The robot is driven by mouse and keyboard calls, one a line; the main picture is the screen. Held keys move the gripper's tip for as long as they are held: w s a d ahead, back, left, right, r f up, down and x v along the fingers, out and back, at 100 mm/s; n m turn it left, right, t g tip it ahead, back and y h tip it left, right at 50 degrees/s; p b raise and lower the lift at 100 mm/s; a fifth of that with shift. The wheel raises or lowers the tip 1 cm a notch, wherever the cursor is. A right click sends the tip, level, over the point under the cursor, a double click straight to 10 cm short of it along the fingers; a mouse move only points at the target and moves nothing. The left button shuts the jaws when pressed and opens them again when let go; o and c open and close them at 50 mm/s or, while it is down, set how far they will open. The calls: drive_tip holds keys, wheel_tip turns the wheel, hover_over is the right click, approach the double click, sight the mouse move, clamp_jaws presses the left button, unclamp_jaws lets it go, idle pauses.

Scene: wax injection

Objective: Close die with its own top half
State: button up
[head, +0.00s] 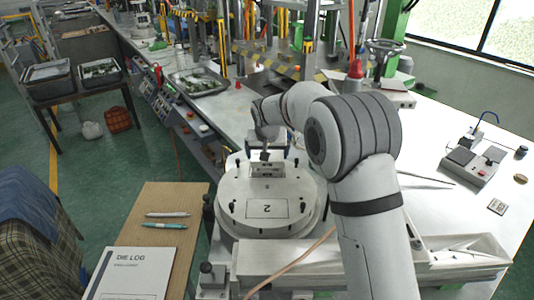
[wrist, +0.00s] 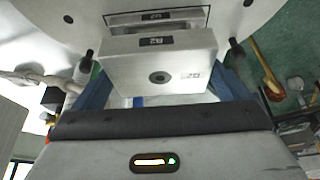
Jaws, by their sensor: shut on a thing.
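A round pale die top half (head: 235,192), with a plate marked 2 on its upper face, lies level over a similar round lower part (head: 250,232). The two look stacked, but I cannot tell whether they touch all round. A metal block (head: 267,171) stands on the top half near its far edge. My gripper (head: 266,156) is shut on this block. In the wrist view the block (wrist: 128,68) sits between blue fingers, with the disc (wrist: 55,25) behind it. Inside faces of the die are hidden.
A wooden board (head: 170,205) with pens and a DIE LOG booklet (head: 130,270) is at the left. A pale rail (head: 460,258) lies in front at the right. A small switch box (head: 474,165) stands on the white bench (head: 430,205). Machines line the back.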

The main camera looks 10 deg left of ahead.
drive_tip(key=shift+f+b, duration=0.7)
drive_tip(key=shift+f, duration=0.25)
drive_tip(key=o, duration=0.8)
drive_tip(key=shift+o, duration=0.2)
drive_tip(key=shift+b+v, duration=0.7)
drive_tip(key=shift+v, duration=3.2)
drive_tip(key=shift+d, duration=0.1)
